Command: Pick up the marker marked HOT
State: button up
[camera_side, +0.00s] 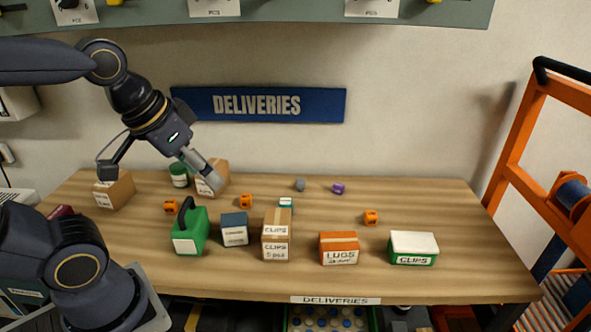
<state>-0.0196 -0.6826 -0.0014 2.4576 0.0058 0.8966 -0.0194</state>
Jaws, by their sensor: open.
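Three small orange pieces with dark marks lie on the wooden table: the left orange piece (170,206), the middle orange piece (246,201) and the right orange piece (371,217). Their marks are too small to read, so I cannot tell which, if any, says HOT. A small grey piece (300,185) and a small purple piece (338,188) lie farther back. My gripper (159,174) is open and empty above the table's back left, its fingers spread wide. It is above and behind the left orange piece, apart from it.
Cardboard boxes (114,191) and a green jar (179,176) stand at back left. The table's right end is clear.

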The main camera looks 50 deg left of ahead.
jog(key=w+a+n+g, duration=0.1)
jog(key=w+a+n, duration=0.15)
jog(key=w, duration=0.35)
jog(key=n+g, duration=0.4)
jog(key=n, duration=0.3)
send_over(246, 197)
notch_tip(246, 197, down, 11)
jog(key=f, duration=1.1)
jog(key=shift+a+f, duration=0.1)
jog(key=shift+a, duration=0.3)
jog(key=f, duration=0.6)
jog(key=shift+d, duration=0.3)
jog(key=shift+r, duration=0.1)
jog(key=c, duration=1)
jog(key=shift+r, duration=0.1)
